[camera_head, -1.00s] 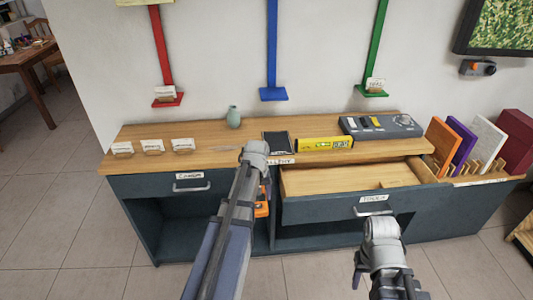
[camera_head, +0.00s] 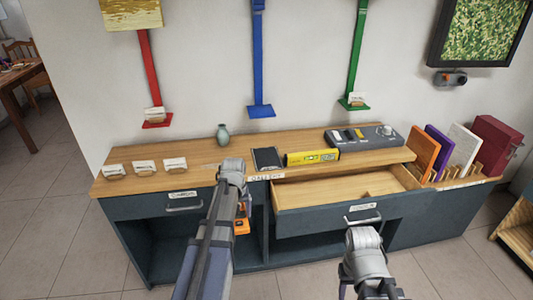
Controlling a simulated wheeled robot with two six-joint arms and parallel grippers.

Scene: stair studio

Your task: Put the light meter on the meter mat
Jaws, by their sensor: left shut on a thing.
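The orange device (camera_head: 242,224), which I take to be the light meter, hangs below my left wrist in front of the bench. My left gripper (camera_head: 243,207) is shut on it; the arm hides most of the fingers and part of the device. A small dark mat (camera_head: 268,159), likely the meter mat, lies bare on the bench top, beyond and slightly right of the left wrist. My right gripper (camera_head: 362,250) is low in front of the open drawer; its fingers are hidden.
A yellow level (camera_head: 312,157) lies right of the mat, with a grey panel (camera_head: 363,138) behind it. An open drawer (camera_head: 335,192) juts out. Upright boards (camera_head: 423,152) fill the right end.

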